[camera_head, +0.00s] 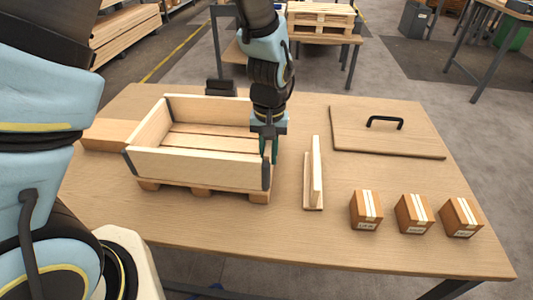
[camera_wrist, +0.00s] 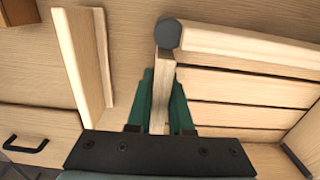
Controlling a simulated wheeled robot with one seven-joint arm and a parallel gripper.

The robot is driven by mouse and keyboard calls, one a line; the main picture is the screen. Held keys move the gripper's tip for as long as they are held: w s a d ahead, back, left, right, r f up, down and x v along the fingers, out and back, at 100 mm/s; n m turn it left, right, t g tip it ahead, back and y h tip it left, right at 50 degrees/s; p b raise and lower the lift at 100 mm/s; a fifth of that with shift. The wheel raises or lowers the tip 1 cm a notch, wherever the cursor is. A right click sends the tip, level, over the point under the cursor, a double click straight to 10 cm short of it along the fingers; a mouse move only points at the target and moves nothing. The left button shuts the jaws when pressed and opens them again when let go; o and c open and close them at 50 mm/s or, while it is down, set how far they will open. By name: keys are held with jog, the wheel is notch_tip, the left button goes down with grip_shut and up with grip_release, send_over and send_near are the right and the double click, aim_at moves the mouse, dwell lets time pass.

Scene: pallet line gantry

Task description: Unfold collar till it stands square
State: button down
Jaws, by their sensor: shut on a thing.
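The pale wooden collar (camera_head: 195,167) stands opened out on a low pallet (camera_head: 205,193), with dark hinges at its visible corners. Its front, left and back walls look roughly square to each other. My gripper (camera_head: 268,152) is at the collar's right side. In the wrist view my gripper (camera_wrist: 161,90) has its green fingers on both sides of the right wall (camera_wrist: 161,75), shut on it near the front right hinge (camera_wrist: 168,33). The front wall (camera_wrist: 245,52) runs off to the right there. The back right corner is hidden by my gripper in the head view.
An upright board on a flat foot (camera_head: 316,172) stands close to the right of the collar. Three small boxes (camera_head: 366,210) sit at the front right. A lid with a black handle (camera_head: 390,135) lies at the back right.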

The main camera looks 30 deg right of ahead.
jog(key=shift+s+d, duration=0.1)
jog(key=shift+d, duration=0.1)
jog(key=c, duration=0.8)
grip_release()
notch_tip(320, 180, up, 11)
jog(key=shift+f+b, duration=0.1)
jog(key=shift+b, duration=0.35)
